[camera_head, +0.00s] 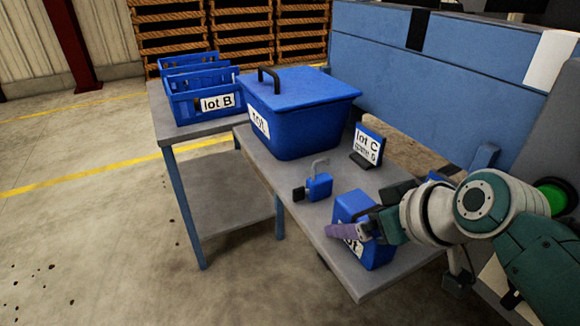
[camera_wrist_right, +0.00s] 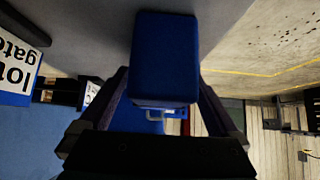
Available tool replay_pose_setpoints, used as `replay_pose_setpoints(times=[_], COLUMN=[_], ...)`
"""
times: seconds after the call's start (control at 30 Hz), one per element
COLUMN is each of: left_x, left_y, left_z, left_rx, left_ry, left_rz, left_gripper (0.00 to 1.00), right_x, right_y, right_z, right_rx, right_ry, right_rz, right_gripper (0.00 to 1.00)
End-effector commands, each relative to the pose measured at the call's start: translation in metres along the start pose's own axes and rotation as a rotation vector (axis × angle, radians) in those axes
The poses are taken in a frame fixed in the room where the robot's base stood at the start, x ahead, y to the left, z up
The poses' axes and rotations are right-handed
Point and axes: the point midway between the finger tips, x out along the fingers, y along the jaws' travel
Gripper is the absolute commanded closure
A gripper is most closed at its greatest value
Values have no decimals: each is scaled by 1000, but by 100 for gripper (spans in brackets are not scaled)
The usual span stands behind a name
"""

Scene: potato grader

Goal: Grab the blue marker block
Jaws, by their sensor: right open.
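The blue marker block (camera_head: 350,206) stands near the front end of the grey bench, with a white label, partly hidden, on its near face. My right gripper (camera_head: 352,226) reaches in from the right, with one purplish finger across the block's near face. In the right wrist view the block (camera_wrist_right: 165,62) appears between the two spread fingers of my right gripper (camera_wrist_right: 165,92). The fingers are open, one on each side; I cannot tell whether either touches the block. My left gripper is in neither view.
A blue padlock-shaped item (camera_head: 319,187) lies behind the block. Beyond stand a "lot C" sign (camera_head: 369,145), a large lidded blue bin (camera_head: 305,120) and a "lot B" crate (camera_head: 205,104). A blue machine panel (camera_head: 400,75) bounds the back right. Floor on the left is clear.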

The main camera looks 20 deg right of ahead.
Motion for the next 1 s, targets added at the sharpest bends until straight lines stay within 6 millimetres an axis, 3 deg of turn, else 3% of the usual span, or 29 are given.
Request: replay_pose_setpoints(times=[0.1, 0.4, 1.0], left_x=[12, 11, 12], left_y=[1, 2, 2], left_z=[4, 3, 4], left_rx=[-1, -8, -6], left_ry=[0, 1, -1], left_rz=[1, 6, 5], left_gripper=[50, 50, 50], right_x=[18, 20, 19], right_y=[1, 1, 1], right_z=[2, 1, 1], right_rx=[2, 0, 0], right_ry=[0, -2, -2], right_rz=[0, 1, 1], right_gripper=[3, 4, 71])
